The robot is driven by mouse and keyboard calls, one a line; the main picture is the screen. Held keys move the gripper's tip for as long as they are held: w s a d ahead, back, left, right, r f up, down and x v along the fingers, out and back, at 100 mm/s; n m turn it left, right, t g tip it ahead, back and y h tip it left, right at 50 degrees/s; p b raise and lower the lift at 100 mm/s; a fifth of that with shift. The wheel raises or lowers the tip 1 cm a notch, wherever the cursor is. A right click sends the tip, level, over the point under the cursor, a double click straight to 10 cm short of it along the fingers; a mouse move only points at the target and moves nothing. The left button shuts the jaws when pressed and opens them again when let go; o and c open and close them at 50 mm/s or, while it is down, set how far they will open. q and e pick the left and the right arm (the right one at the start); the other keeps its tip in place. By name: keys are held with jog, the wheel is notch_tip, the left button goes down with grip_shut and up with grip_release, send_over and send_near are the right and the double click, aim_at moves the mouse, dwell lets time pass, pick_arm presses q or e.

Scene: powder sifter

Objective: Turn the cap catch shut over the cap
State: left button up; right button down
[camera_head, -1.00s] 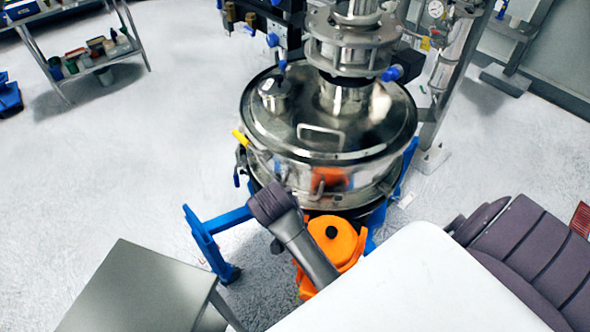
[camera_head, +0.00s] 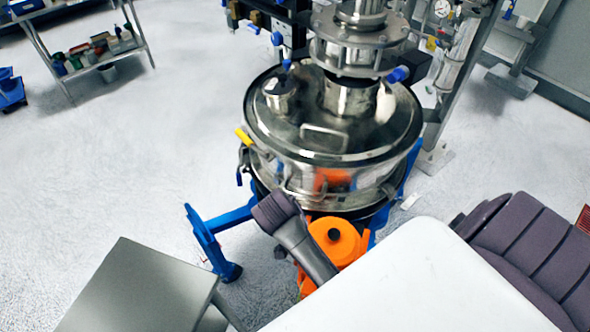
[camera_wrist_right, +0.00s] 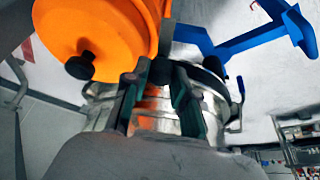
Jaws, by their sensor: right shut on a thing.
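The round steel sifter (camera_head: 330,150) stands in the upper middle of the head view, with small fittings and clamps round its rim. I cannot pick out the cap or its catch for certain. In the right wrist view my right gripper (camera_wrist_right: 158,95) has its two fingers closed on a small dark piece (camera_wrist_right: 161,70) at their tips, in front of the shiny steel body (camera_wrist_right: 155,120). I cannot tell whether this piece is the catch. In the head view the fingertips are hidden by my arm. My left gripper is not in view.
An orange housing (camera_head: 345,245) with a black knob is close by the arm; it also fills the upper left of the wrist view (camera_wrist_right: 95,35). A blue frame (camera_head: 205,240) stands to the left. A shelf cart (camera_head: 85,60) is far left. The floor between is clear.

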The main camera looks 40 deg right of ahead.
jog(key=shift+d+n, duration=0.1)
jog(key=shift+n, duration=0.3)
jog(key=shift+s+n+t, duration=0.1)
jog(key=shift+n+t, duration=0.3)
jog(key=shift+n, duration=0.1)
jog(key=n+y, duration=0.1)
jog(key=n, duration=0.1)
jog(key=n+t, duration=0.1)
jog(key=n, duration=0.2)
jog(key=shift+d+y, duration=0.15)
jog(key=shift+y, duration=0.25)
jog(key=n+y, duration=0.1)
jog(key=n, duration=0.3)
jog(key=shift+d+r+n+t+y, duration=0.1)
jog(key=shift+n+t+y, duration=0.3)
jog(key=shift+n+y, duration=0.6)
jog(key=shift+n, duration=1.1)
jog(key=c, duration=0.9)
grip_release()
jog(key=shift+c, duration=0.2)
